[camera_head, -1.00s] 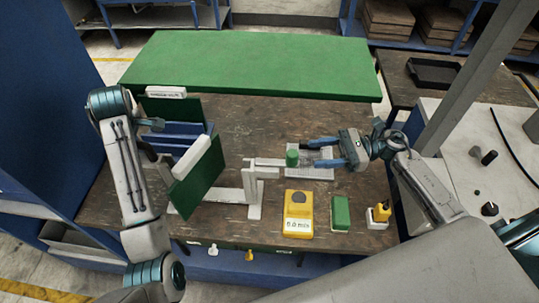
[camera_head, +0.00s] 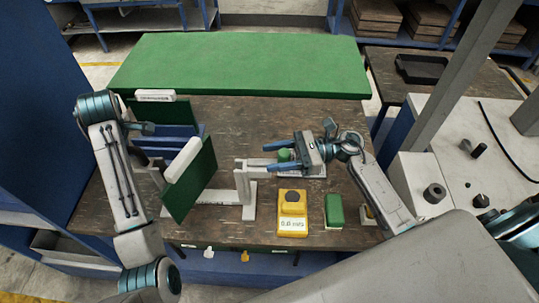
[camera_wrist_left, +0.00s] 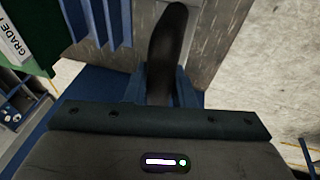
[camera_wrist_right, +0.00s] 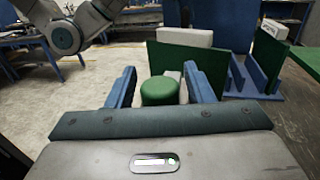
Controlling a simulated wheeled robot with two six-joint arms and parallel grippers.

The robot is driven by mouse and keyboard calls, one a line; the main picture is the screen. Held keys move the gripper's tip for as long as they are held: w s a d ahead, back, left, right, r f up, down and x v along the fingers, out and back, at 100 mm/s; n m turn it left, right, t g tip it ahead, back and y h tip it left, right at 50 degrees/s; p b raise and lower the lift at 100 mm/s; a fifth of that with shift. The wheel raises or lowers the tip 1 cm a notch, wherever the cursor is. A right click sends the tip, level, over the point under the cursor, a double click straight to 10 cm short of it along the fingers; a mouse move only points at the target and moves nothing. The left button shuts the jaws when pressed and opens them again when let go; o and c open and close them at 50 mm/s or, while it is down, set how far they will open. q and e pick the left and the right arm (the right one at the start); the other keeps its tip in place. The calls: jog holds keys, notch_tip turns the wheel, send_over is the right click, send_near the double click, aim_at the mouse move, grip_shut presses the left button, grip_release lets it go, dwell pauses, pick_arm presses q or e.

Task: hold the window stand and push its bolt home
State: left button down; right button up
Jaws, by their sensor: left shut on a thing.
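The window stand (camera_head: 247,190) is a pale upright frame on the table. Its pale bolt runs right from the upright, mostly hidden, with a round green knob (camera_head: 284,155). My right gripper (camera_head: 267,157) is open, its blue fingers on either side of the knob. The right wrist view shows the knob (camera_wrist_right: 160,90) between the fingers with a gap each side. My left gripper (camera_wrist_left: 165,88) is shut on a dark, rounded handle (camera_wrist_left: 168,45) in the left wrist view. In the head view its fingers are hidden behind the left arm and panels.
A green panel with a white top block (camera_head: 184,160) stands left of the stand. A yellow box (camera_head: 292,215) and a green block (camera_head: 334,210) lie in front of the knob.

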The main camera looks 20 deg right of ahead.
aim_at(255, 163)
grip_shut()
pick_arm(q)
jog(key=shift+d, duration=0.1)
pick_arm(e)
jog(key=shift+w+a, duration=0.35)
jog(key=shift+a, duration=0.5)
jog(key=shift+w+a, duration=0.3)
jog(key=shift+a, duration=0.5)
jog(key=shift+w+a, duration=0.35)
jog(key=shift+a, duration=0.5)
jog(key=shift+o, duration=0.8)
grip_release()
jog(key=s+d, duration=0.2)
jog(key=d, duration=1)
jog(key=shift+s, duration=0.15)
